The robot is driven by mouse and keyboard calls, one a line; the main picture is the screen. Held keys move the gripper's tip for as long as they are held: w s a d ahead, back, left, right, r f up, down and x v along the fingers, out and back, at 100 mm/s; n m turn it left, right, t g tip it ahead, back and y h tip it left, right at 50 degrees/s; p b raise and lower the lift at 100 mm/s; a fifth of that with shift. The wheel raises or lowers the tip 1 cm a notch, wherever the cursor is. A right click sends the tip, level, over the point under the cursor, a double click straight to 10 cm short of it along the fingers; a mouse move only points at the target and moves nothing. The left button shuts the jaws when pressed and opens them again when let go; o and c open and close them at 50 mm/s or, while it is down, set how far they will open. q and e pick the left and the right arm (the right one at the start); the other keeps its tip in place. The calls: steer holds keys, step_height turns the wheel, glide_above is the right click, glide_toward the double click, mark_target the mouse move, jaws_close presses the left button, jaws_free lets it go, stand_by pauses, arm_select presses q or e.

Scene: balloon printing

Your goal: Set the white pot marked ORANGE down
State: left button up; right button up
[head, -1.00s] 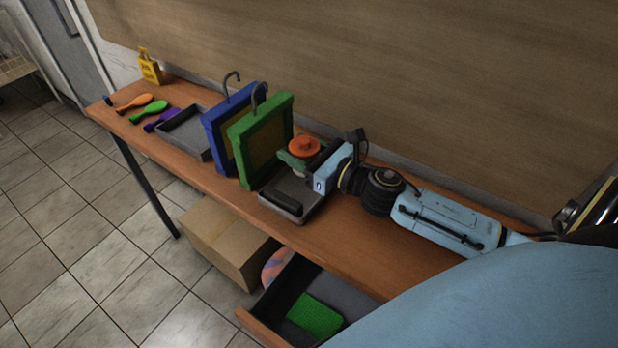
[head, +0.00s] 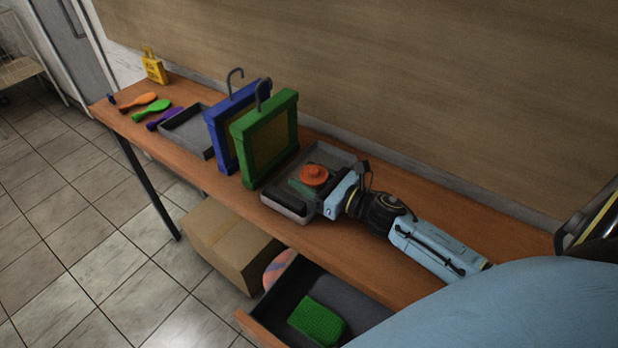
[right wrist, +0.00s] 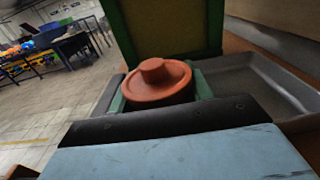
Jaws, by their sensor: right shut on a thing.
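A pot with an orange knobbed lid (head: 314,173) is between the fingers of my right gripper (head: 311,184), over the grey tray (head: 345,157) beside the green frame. The lid also shows in the right wrist view (right wrist: 158,80), upright between my green fingers. My right gripper is shut on the pot. The pot's white body and its ORANGE marking are hidden by the fingers and lid. I cannot tell whether its base touches the tray. My left gripper is not in view.
A green frame (head: 268,138) and a blue frame (head: 217,135) stand just left of the tray. A dark bar (head: 285,195) lies at the tray's front. An open drawer (head: 270,318) is below.

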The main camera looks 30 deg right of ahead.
steer(key=shift+f, duration=0.15)
steer(key=o, duration=1)
steer(key=shift+r, duration=0.35)
steer(key=b+v, duration=0.1)
steer(key=v, duration=1.1)
steer(key=shift+f, duration=0.1)
